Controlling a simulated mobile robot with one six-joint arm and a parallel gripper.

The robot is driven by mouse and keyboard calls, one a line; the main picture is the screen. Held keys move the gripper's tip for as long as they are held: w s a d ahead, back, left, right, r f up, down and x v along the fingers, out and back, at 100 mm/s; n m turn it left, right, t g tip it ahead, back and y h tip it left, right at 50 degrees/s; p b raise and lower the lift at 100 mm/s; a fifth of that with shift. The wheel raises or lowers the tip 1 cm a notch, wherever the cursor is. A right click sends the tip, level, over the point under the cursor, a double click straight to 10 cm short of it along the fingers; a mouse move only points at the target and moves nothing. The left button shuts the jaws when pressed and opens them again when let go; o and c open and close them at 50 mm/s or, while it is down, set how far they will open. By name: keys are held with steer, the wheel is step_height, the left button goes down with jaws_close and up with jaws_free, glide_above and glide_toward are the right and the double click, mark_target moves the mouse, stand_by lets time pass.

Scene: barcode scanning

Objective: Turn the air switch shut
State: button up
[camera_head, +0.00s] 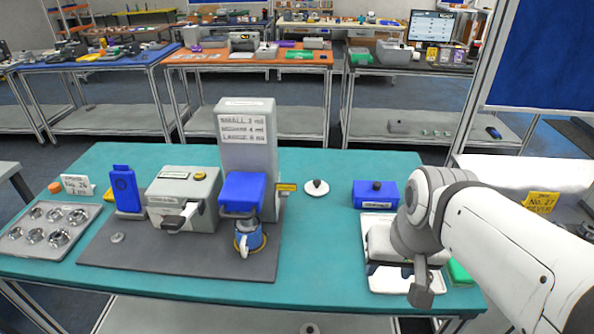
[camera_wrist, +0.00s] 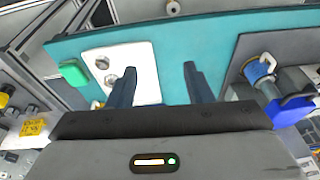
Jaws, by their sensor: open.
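No part is plainly marked as the air switch, and I cannot tell which one it is. One candidate is a small blue box (camera_head: 376,194) with a black knob on top, at the right of the teal table. Another is a round white disc with a dark knob (camera_head: 316,187) left of it. My gripper (camera_head: 422,285) hangs over the table's front right, above a white tray (camera_head: 385,279), closer to me than the blue box. In the wrist view my gripper (camera_wrist: 158,72) is open, with nothing between its fingers. My arm partly hides the tray.
The white tray holds metal round parts (camera_wrist: 110,79), with a green block (camera_wrist: 74,73) beside it. A grey station with a blue head (camera_head: 243,190) stands on a dark mat (camera_head: 180,262). A parts tray (camera_head: 62,248) is far left. Teal table between mat and white tray is mostly clear.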

steer(key=w+a+f+m+g+y+b, duration=0.3)
steer(key=w+a+f+m+y+b, duration=0.15)
steer(key=w+a+m, duration=0.35)
steer(key=m+y+b, duration=0.9)
steer(key=m+y, duration=0.1)
steer(key=y, duration=0.3)
glide_toward(284, 193)
steer(key=a, duration=0.8)
steer(key=shift+w+t+p, duration=0.25)
steer(key=shift+t+p, duration=0.05)
steer(key=shift+d+f, duration=0.1)
steer(key=shift+f, duration=0.05)
steer(key=shift+c, duration=0.5)
